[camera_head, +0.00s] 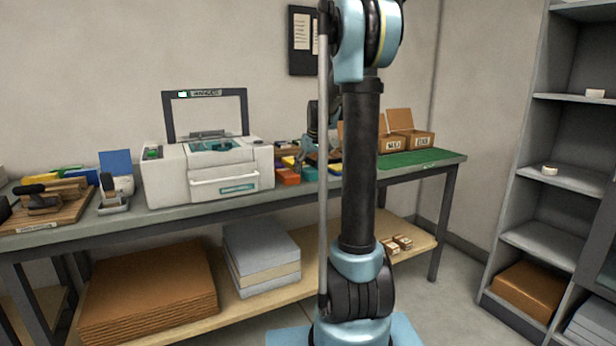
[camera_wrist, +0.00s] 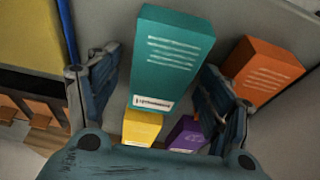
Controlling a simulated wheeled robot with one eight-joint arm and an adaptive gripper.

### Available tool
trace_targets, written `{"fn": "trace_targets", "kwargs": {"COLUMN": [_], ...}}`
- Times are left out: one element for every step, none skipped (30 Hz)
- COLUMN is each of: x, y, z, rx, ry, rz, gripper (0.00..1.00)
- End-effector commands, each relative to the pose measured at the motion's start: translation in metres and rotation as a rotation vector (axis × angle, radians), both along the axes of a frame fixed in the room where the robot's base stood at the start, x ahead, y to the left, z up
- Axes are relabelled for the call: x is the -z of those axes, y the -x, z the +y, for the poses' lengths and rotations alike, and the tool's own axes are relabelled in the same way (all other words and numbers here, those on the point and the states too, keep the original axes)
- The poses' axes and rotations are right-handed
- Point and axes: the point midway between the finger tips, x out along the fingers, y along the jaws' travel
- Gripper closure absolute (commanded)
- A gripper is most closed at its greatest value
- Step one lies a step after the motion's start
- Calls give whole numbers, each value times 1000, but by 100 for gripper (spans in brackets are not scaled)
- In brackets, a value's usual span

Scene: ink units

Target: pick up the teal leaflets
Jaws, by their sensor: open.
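The teal leaflets (camera_wrist: 172,60) form a tall teal block with white lines and a white label, in the wrist view at upper middle. My gripper (camera_wrist: 160,95) is open, with one finger left of the teal block and the other right of it. The right finger is close to the block's lower right side; I cannot tell if it touches. In the head view my gripper (camera_head: 312,150) is small and partly hidden behind my arm, over the bench near the coloured blocks.
In the wrist view an orange block (camera_wrist: 262,70) stands right of the right finger. A yellow block (camera_wrist: 142,127) and a purple block (camera_wrist: 187,134) lie below the teal one. In the head view a white machine (camera_head: 205,172) stands left on the bench, and a green mat (camera_head: 415,158) lies right.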

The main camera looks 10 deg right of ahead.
Motion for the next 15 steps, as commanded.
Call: {"fn": "trace_targets", "kwargs": {"x": [0,0,0,0,0,0,0,0,0,0,0,0,0,0,0], "y": [0,0,0,0,0,0,0,0,0,0,0,0,0,0,0], "z": [0,0,0,0,0,0,0,0,0,0,0,0,0,0,0], "rx": [0,0,0,0,0,0,0,0,0,0,0,0,0,0,0], "ry": [0,0,0,0,0,0,0,0,0,0,0,0,0,0,0], "rz": [0,0,0,0,0,0,0,0,0,0,0,0,0,0,0], "gripper": [27,27,31,38,45,54,61,67,77,78,78,77,77,77,77]}}
